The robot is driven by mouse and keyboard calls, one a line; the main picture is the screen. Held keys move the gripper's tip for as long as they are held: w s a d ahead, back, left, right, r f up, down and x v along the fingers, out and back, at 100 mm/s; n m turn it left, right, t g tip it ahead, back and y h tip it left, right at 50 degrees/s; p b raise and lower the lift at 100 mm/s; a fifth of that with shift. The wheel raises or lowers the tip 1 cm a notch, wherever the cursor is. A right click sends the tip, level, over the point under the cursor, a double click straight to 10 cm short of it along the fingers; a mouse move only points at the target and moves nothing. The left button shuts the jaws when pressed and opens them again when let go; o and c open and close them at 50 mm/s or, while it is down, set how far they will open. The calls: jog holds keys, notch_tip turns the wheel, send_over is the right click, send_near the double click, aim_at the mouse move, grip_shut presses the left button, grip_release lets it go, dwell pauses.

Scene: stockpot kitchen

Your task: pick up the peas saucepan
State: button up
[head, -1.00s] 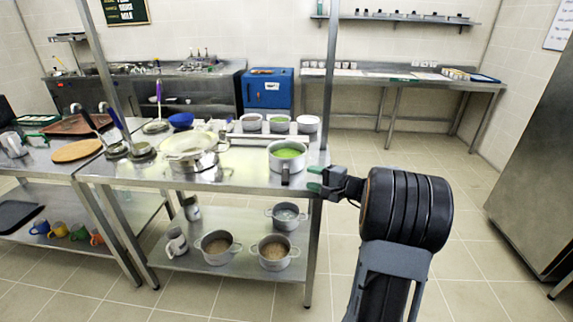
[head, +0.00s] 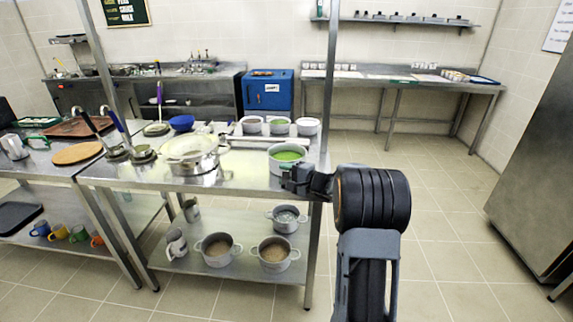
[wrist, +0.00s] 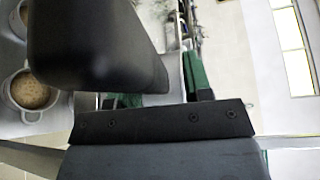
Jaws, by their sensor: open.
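The peas saucepan (head: 287,153) stands upright on the steel table near its right end, with green contents showing. In the head view my gripper (head: 285,180) is at its front side, where its dark handle is now hidden. In the wrist view a large dark rounded shape, probably the handle (wrist: 95,45), fills the upper left, close to the camera. Green finger pads show beside and below it, at my gripper (wrist: 160,90). The jaws are open. I cannot tell whether either finger touches the handle.
A large pale pot (head: 190,155) stands left of the saucepan on the table. Several small pots sit behind it, one of them a white pot (head: 307,127). Brown-filled pots (head: 273,254) stand on the lower shelf. The floor to the right is clear.

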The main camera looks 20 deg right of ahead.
jog(key=shift+c, duration=0.4)
grip_shut()
jog(key=shift+r, duration=0.15)
